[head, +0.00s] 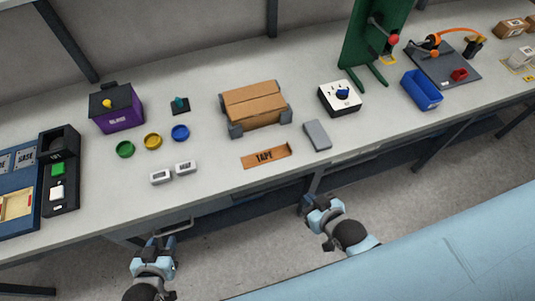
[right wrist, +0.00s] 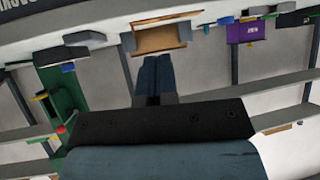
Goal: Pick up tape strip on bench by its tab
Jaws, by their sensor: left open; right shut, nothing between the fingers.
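The tape strip (head: 266,155) is a flat orange-brown strip marked TAPE. It lies on the bench (head: 225,185) near the front edge, in front of a cardboard box. Its tab cannot be told apart clearly at this size. My right gripper (head: 308,206) is shut and empty, in front of the bench edge, below and right of the strip and apart from it. Its shut fingers also show in the right wrist view (right wrist: 154,85). My left gripper (head: 156,243) is open and empty in front of the bench, further left and apart from the strip.
The cardboard box (head: 254,104) sits in a dark holder behind the strip. A grey block (head: 317,135) lies right of it. A purple bin (head: 117,109) and coloured rings (head: 153,141) stand further left.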

